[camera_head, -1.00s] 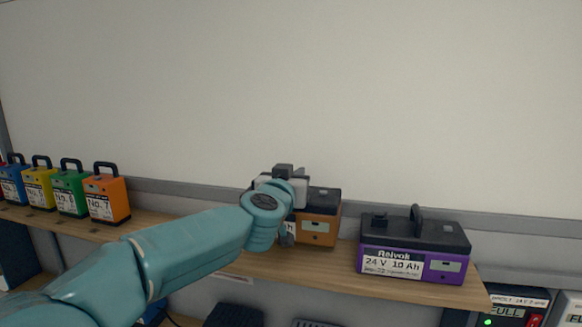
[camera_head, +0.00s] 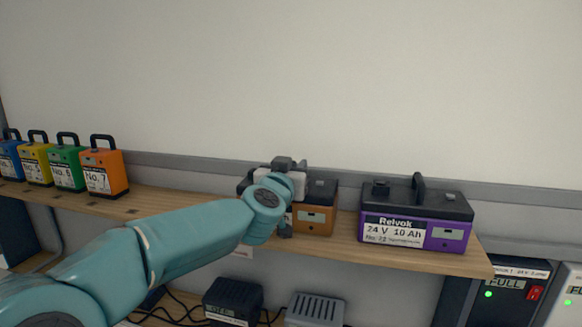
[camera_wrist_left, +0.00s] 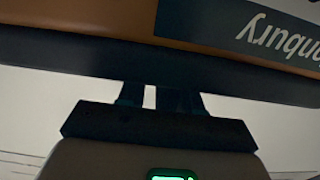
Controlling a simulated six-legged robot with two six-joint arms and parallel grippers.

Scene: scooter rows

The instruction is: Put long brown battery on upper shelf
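The long brown battery (camera_head: 316,219), with a dark lid, is at the upper shelf (camera_head: 351,250), left of the purple battery. Its base is at or just over the board; I cannot tell if it touches. My left gripper (camera_head: 283,172) is over its lid and appears shut on its handle, which my arm largely hides. The left wrist view shows the battery's brown side and upside-down label (camera_wrist_left: 283,35) close up. The left fingers (camera_wrist_left: 158,97) are close together at the lid edge there. My right gripper is not in view.
A purple battery (camera_head: 444,238) stands at the shelf's right end. Orange (camera_head: 105,172), green, yellow and blue batteries stand at its left. Dark (camera_head: 233,300) and grey (camera_head: 315,308) boxes with cables are below. Charger units (camera_head: 505,285) stand at lower right.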

